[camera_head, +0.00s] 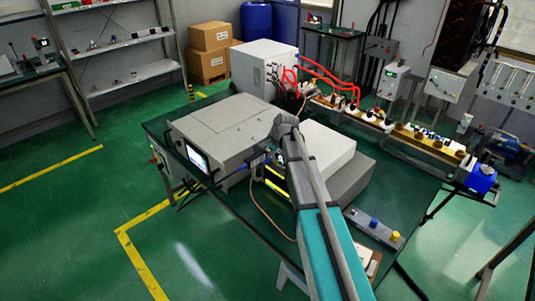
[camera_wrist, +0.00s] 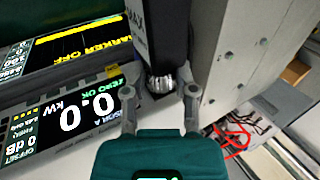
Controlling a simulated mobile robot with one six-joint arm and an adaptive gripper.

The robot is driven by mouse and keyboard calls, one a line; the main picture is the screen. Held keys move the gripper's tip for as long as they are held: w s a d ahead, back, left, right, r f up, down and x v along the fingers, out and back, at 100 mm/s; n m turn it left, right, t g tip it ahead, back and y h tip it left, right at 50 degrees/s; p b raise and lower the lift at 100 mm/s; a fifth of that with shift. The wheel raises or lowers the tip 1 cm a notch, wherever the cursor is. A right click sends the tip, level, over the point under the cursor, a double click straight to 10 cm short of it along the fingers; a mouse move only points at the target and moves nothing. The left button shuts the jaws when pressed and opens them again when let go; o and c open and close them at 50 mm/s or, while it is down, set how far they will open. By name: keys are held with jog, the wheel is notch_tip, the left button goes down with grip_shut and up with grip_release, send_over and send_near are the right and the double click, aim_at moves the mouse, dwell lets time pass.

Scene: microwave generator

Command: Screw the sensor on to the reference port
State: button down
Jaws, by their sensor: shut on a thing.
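The sensor is a black block (camera_wrist: 160,35) with light lettering and a silver knurled collar (camera_wrist: 160,83) at its lower end in the wrist view. My gripper (camera_wrist: 160,92) has one grey finger on each side of the collar end and is shut on the sensor. To the left, a meter display (camera_wrist: 72,117) reads "0.0 kW" and "ZERO OK", inverted in the picture. In the head view my own arm covers the gripper and sensor in front of the meter's lit yellow front (camera_head: 276,184). I cannot make out the reference port or whether the collar touches it.
A large grey instrument (camera_head: 215,130) with a screen stands left of my arm on the green bench (camera_head: 235,212). A white-topped unit (camera_head: 325,152) is to the right. A waveguide bench with red hoses (camera_head: 345,80) lies behind.

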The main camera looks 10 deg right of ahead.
jog(key=shift+s+d+f+t+y+b, duration=0.1)
jog(key=shift+s+f+t+y+b, duration=0.15)
jog(key=shift+t+y+b, duration=0.4)
jog(key=shift+r+t+b, duration=0.1)
jog(key=shift+t+b, duration=0.2)
jog(key=shift+t, duration=0.05)
jog(key=shift+w, duration=0.1)
jog(key=shift+c, duration=2)
grip_release()
jog(key=shift+r, duration=0.1)
jog(key=shift+w+p, duration=0.1)
jog(key=shift+p, duration=0.2)
